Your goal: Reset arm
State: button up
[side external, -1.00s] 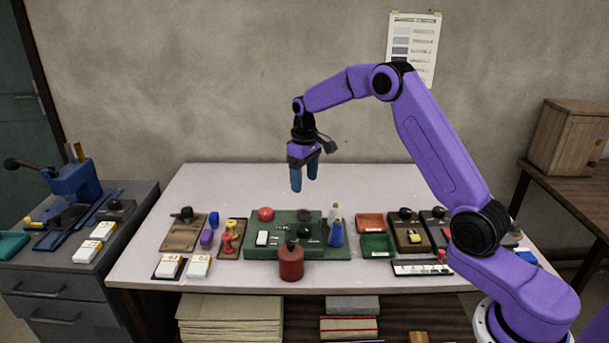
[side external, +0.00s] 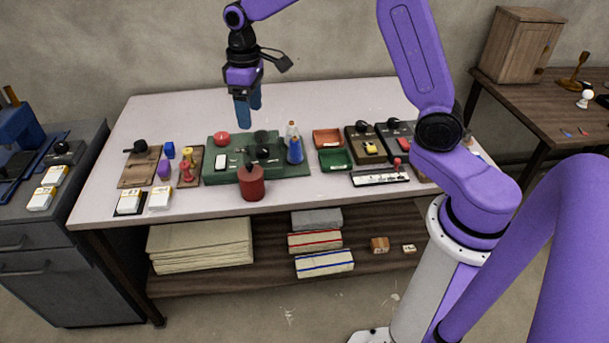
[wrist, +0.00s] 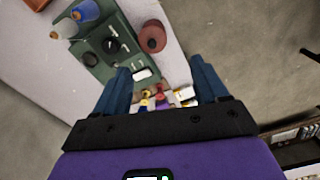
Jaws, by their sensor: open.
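My gripper (side external: 249,114) hangs above the table (side external: 330,95), behind and above a green board (side external: 222,172). Its blue fingers point down, apart and empty. In the wrist view, the open fingers (wrist: 160,66) frame a gap with small items far below, and nothing is between them. The purple arm reaches in from the right. No cloth shows in either view.
A side cabinet (side external: 45,240) stands left. The table's back is clear.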

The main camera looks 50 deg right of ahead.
jog(key=s+a+r+n, duration=0.2)
jog(key=s+a, duration=0.2)
jog(key=s, duration=0.5)
jog(key=s+d+n, duration=0.2)
jog(key=s, duration=1)
jog(key=s+d+f+n, duration=0.1)
jog(key=s+n, duration=0.2)
jog(key=s, duration=0.9)
jog(key=shift+s+d, duration=0.25)
jog(key=shift+d, duration=0.1)
jog(key=shift+f, duration=0.1)
